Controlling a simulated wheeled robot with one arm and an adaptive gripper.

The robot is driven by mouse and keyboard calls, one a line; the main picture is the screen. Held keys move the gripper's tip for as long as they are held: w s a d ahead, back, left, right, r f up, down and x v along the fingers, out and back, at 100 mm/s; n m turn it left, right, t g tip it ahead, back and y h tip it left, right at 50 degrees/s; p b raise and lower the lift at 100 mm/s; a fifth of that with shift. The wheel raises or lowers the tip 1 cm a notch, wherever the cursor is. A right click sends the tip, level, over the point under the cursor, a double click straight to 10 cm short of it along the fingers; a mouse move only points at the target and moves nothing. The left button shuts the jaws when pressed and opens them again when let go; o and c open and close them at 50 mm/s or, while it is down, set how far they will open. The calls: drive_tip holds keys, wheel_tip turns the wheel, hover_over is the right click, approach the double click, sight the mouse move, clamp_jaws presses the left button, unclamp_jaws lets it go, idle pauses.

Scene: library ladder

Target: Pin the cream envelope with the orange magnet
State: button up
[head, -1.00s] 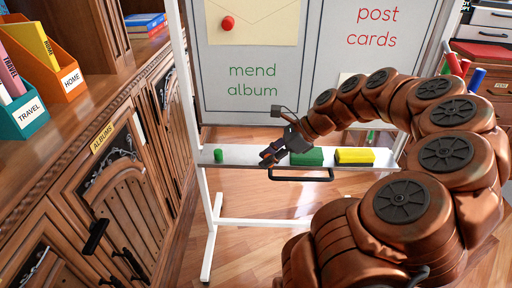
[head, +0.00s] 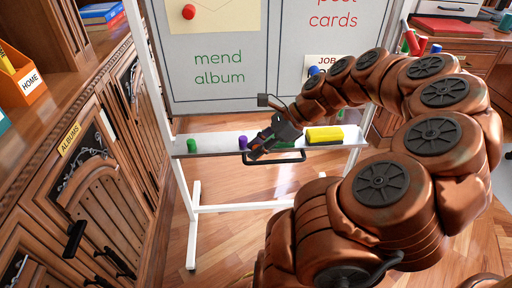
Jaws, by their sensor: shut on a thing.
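The cream envelope (head: 222,14) is at the top of the whiteboard, partly cut off by the picture's upper edge. A red round magnet (head: 188,12) sits on it. My gripper (head: 254,152) is low in front of the board's tray, just right of a purple magnet (head: 243,142). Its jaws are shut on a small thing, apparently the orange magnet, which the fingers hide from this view.
A wooden cabinet (head: 95,190) stands left. A desk (head: 475,56) is at the back right.

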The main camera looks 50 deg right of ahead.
drive_tip(key=shift+r+p, duration=1.35)
drive_tip(key=shift+r, duration=0.55)
